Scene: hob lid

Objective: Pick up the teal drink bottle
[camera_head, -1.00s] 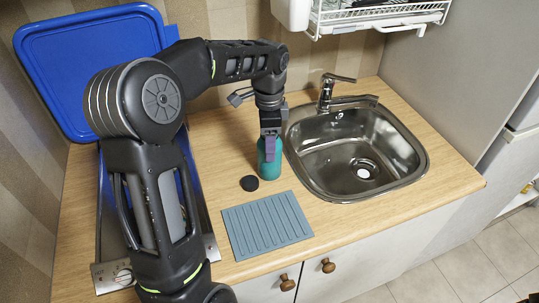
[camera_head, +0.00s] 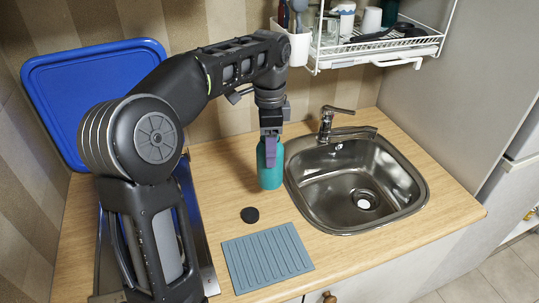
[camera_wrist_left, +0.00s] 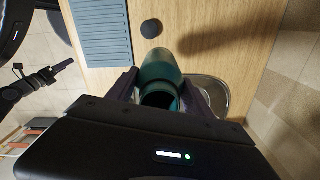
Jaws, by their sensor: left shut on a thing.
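The teal drink bottle (camera_head: 271,172) is upright between the fingers of my left gripper (camera_head: 270,150), which is shut on its upper part. The bottle appears a little above the wooden counter, left of the sink. In the left wrist view the bottle (camera_wrist_left: 160,72) sits between the two dark fingers (camera_wrist_left: 165,95), its top towards the camera. My right gripper is outside the head view. A dark gripper-like part, seemingly my right gripper (camera_wrist_left: 62,66), shows small at the left of the wrist view; its jaws are unclear.
A steel sink (camera_head: 357,210) with a tap (camera_head: 328,122) lies right of the bottle. A black disc (camera_head: 250,215) and a grey-blue ribbed mat (camera_head: 267,258) lie in front. A white dish rack (camera_head: 385,48) hangs above the sink. A blue lid (camera_head: 90,85) stands upright behind my arm.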

